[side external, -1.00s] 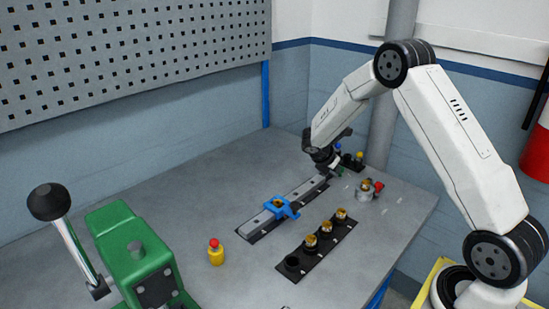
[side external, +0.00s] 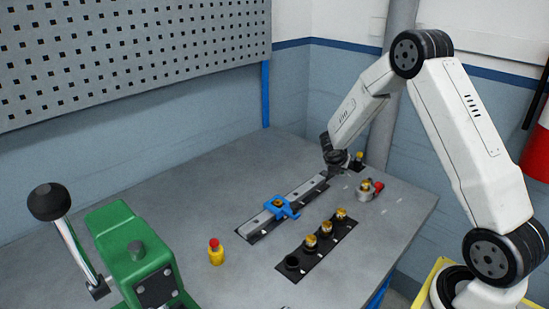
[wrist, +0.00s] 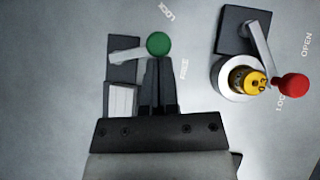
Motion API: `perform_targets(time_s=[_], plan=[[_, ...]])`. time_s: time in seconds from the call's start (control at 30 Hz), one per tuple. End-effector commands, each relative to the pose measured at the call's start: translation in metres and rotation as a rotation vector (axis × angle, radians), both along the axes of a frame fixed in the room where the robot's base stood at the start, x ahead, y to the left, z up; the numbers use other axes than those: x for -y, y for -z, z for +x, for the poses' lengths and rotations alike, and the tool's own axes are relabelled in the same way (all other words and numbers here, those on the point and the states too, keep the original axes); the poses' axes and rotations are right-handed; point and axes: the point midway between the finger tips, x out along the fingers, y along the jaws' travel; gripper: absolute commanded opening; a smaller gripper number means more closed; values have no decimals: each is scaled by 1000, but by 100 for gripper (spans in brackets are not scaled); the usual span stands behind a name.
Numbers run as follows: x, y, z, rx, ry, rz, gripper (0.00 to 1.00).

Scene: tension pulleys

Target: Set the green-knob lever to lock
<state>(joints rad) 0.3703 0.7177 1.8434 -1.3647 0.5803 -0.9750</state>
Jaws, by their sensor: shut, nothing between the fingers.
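The green knob (wrist: 158,44) sits on the end of a short pale lever arm (wrist: 126,54) that reaches right from a dark base (wrist: 122,72) in the wrist view. The knob lies between the printed words LOCK (wrist: 167,12), above it, and FREE (wrist: 184,69), below it to the right. My gripper (wrist: 158,60) is shut and empty, its fingertips right at the near side of the knob. I cannot tell whether they touch. In the side view my gripper (side external: 337,160) is low over the table's far end and the green knob is hidden.
A red-knob lever (wrist: 293,86) beside a brass-coloured part in a round seat stands to the right, with OPEN and LOCK marks. In the side view are a rail with a blue clamp (side external: 281,207), a black strip with brass pulleys (side external: 311,242) and a yellow-red button (side external: 215,252).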

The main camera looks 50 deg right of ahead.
Motion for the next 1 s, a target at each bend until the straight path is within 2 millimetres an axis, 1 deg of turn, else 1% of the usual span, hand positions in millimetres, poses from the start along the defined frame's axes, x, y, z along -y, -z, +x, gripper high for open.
perform_targets(time_s=[0.23,0.6,1.0], plan=[[11,0,-2,-1,-152,0,0],[26,0,0,0,-145,0,0],[33,0,2,1,-144,0,0]])
